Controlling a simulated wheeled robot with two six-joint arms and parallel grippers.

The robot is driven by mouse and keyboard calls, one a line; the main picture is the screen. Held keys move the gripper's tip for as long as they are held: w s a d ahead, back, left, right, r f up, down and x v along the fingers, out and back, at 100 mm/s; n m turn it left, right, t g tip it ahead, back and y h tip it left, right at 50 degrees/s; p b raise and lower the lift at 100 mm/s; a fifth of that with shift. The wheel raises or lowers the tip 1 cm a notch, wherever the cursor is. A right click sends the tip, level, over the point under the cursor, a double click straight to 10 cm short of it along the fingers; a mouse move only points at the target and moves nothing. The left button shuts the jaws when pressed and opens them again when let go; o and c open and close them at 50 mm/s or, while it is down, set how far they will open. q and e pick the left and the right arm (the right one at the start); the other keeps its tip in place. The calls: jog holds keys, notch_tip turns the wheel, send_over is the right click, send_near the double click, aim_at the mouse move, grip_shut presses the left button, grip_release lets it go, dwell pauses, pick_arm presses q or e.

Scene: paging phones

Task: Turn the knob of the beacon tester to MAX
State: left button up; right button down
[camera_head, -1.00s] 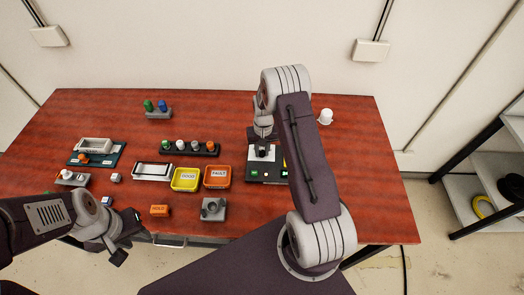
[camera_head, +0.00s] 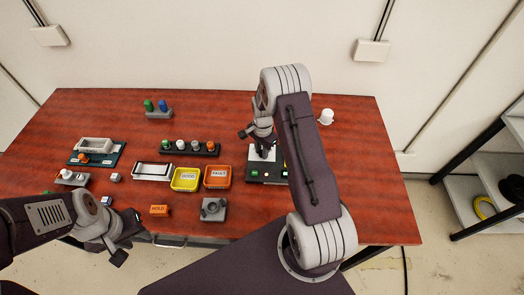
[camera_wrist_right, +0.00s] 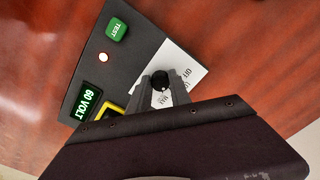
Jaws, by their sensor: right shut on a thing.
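The beacon tester (camera_head: 256,172) is a dark box at the right middle of the table, partly hidden by my right arm. In the right wrist view its panel (camera_wrist_right: 118,68) shows a green TEST button, a small lit lamp, a "60 VOLT" sign and a white dial plate (camera_wrist_right: 187,63). The black knob (camera_wrist_right: 160,80) stands on that plate. My right gripper (camera_wrist_right: 161,88) is shut on the knob, one finger on each side. The dial lettering is small and partly covered, so the setting cannot be read. My left gripper (camera_head: 120,240) hangs at the table's front left edge; its jaw opening is unclear.
Yellow GOOD (camera_head: 186,179) and orange FAULT (camera_head: 217,177) trays stand left of the tester. A rack of coloured beacons (camera_head: 190,148) lies behind them. A grey fixture (camera_head: 213,209) and an orange HOLD block (camera_head: 159,210) are in front. A white cup (camera_head: 326,117) stands at the back right.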

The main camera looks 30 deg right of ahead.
jog(key=shift+m, duration=1.9)
jog(key=shift+w, duration=0.1)
jog(key=c, duration=1.2)
grip_release()
jog(key=shift+r, duration=0.1)
notch_tip(320, 180, up, 9)
jog(key=shift+f+b, duration=0.1)
jog(key=shift+b, duration=0.7)
jog(key=shift+s, duration=0.2)
